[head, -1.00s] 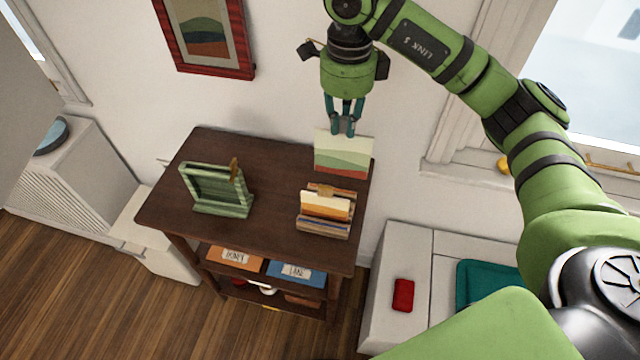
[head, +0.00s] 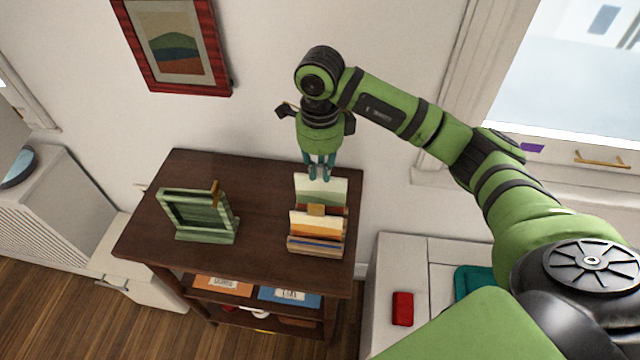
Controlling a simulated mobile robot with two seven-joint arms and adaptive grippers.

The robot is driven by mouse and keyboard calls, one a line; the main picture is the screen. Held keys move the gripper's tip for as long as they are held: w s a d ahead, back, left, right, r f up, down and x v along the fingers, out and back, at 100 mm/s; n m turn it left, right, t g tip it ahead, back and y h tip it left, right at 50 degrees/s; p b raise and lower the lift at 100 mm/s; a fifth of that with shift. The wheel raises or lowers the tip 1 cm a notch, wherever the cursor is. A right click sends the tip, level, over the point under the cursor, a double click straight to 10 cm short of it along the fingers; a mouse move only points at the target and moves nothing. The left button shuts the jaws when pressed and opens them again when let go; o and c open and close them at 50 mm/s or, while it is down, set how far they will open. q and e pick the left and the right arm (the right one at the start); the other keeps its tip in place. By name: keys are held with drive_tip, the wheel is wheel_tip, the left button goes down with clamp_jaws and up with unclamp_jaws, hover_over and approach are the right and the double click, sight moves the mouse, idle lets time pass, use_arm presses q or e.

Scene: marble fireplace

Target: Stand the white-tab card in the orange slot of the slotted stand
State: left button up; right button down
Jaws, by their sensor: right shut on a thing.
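The slotted stand (head: 318,250), a wooden one, is on the right part of the dark table top. A card with white, yellow and orange bands (head: 312,224) stands in it. My right gripper (head: 319,177) is shut on the top edge of a pale card with green hills (head: 322,190), held upright at the back of the stand. No white tab shows on it; the fingers cover part of its top. Its lower edge is hidden, so I cannot tell whether it is in a slot. The orange slot cannot be made out. My left gripper is not in view.
A green frame-like holder (head: 207,238) stands on the left of the dark table (head: 262,205), with bare top between it and the stand. The wall is close behind. A red block (head: 402,308) and a teal tray (head: 466,281) lie on the white unit at right.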

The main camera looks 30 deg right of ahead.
sight(320, 183)
drive_tip(key=shift+s+f, duration=0.1)
drive_tip(key=shift+f, duration=0.2)
drive_tip(key=shift+s+f, duration=0.1)
drive_tip(key=shift+f, duration=0.15)
wheel_tip(320, 183, down, 3)
drive_tip(key=shift+f+p, duration=0.1)
drive_tip(key=shift+p, duration=0.55)
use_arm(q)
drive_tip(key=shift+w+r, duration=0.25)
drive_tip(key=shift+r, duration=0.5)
use_arm(e)
drive_tip(key=shift+f, duration=0.1)
drive_tip(key=shift+f+b, duration=0.15)
drive_tip(key=shift+b, duration=0.15)
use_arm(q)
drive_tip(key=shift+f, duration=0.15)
use_arm(e)
drive_tip(key=c, duration=1.2)
unclamp_jaws()
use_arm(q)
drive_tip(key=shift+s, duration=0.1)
